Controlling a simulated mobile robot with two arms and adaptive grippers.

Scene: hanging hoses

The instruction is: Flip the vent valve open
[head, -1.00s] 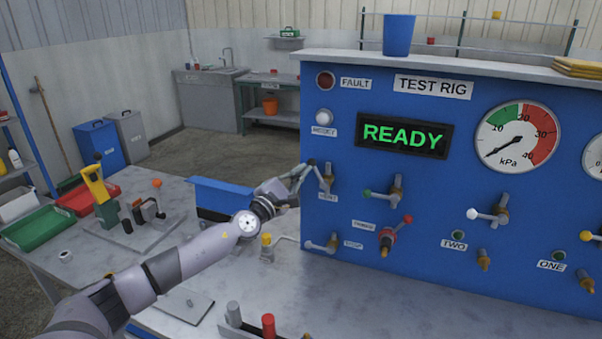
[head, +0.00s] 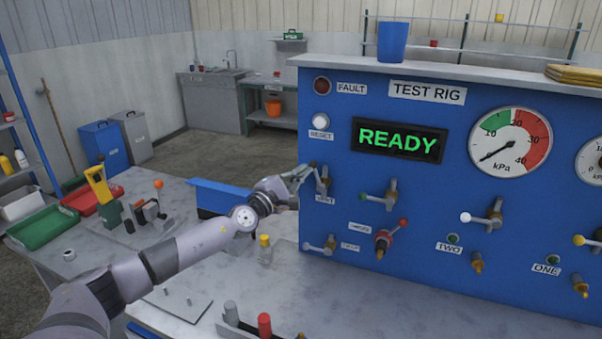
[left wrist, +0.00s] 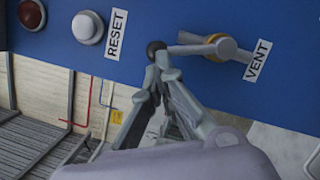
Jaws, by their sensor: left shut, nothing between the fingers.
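The vent valve (head: 323,182) is on the left end of the blue test rig panel, above its VENT label. It also shows in the left wrist view (left wrist: 215,47), with a brass-coloured hub and a grey lever ending in a black knob (left wrist: 155,48). The lever points upward on the panel. My left gripper (head: 307,171) is shut and empty, just left of the lever. In the left wrist view its fingertips (left wrist: 160,66) are right at the black knob; I cannot tell whether they touch it. My right gripper is out of view.
The white RESET button (head: 320,121) and red FAULT lamp (head: 322,86) are above the valve. The display (head: 399,139) reads READY. Other valves, such as the green-tipped one (head: 380,197), are to the right.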

